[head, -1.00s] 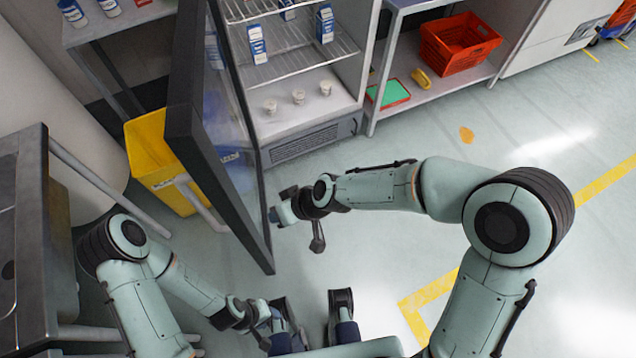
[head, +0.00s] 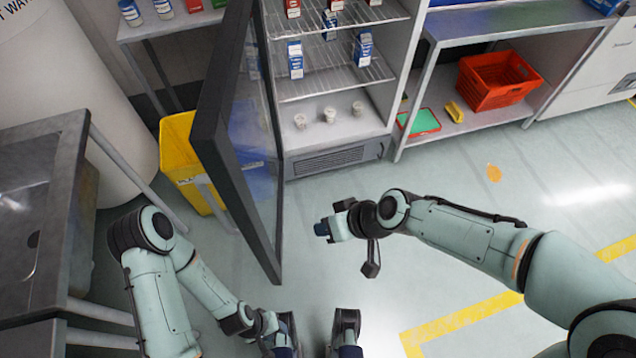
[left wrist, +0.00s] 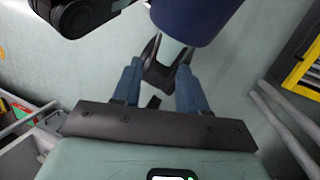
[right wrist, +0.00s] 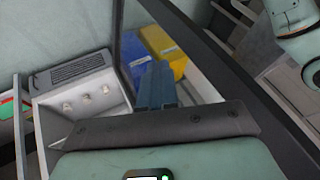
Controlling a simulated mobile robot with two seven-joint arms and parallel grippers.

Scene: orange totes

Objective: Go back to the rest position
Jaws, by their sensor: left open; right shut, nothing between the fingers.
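My left gripper (head: 284,338) is low in the head view, beside my own base and partly hidden. In the left wrist view its two blue fingers (left wrist: 159,90) stand apart with nothing between them. My right gripper (head: 323,229) is in front of the open fridge, right of the door's free edge, pointing left. In the right wrist view its blue fingers (right wrist: 157,84) are together and hold nothing. My right arm is stretched out from the lower right; my left arm is bent down at the lower left.
The fridge's glass door (head: 238,150) stands open close to my right gripper. Bottles, cartons and small cups (head: 329,114) are inside. A yellow bin (head: 180,150) is behind the door. A metal table (head: 45,200) stands left. A shelf holds a red crate (head: 497,82). The right floor is open.

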